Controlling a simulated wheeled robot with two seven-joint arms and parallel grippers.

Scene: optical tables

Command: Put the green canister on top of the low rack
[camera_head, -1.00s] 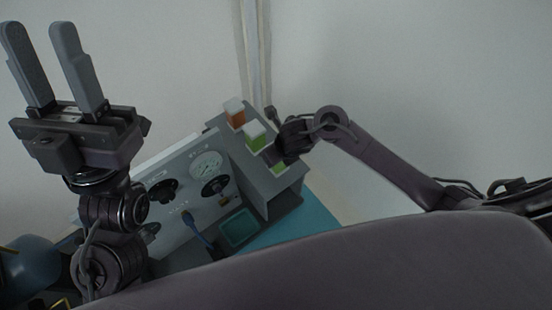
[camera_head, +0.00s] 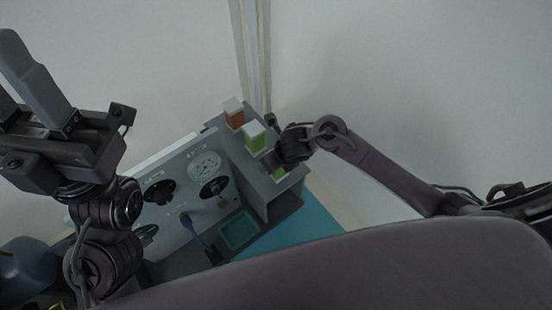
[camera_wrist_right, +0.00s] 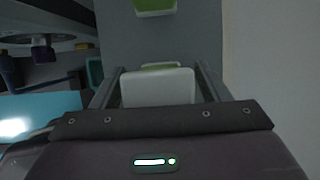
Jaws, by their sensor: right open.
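A green canister with a white lid (camera_head: 254,137) stands on the grey rack (camera_head: 257,185) beside an orange one. A second patch of green (camera_head: 279,174) shows below my right gripper (camera_head: 272,157), which partly hides it. In the right wrist view, my right gripper (camera_wrist_right: 158,88) is open, with one finger on each side of a white-lidded canister (camera_wrist_right: 158,90). A strip of green shows behind its lid. I cannot tell whether the fingers touch it. Another green piece (camera_wrist_right: 155,6) is at that view's top edge. My left gripper (camera_head: 33,80) is open, empty and raised at the left, partly out of frame.
An orange canister with a white lid (camera_head: 234,116) stands on the rack behind the green one. A white panel with a gauge (camera_head: 205,166) and black knobs stands left of the rack. A teal surface (camera_head: 315,228) lies in front, and a wall is behind.

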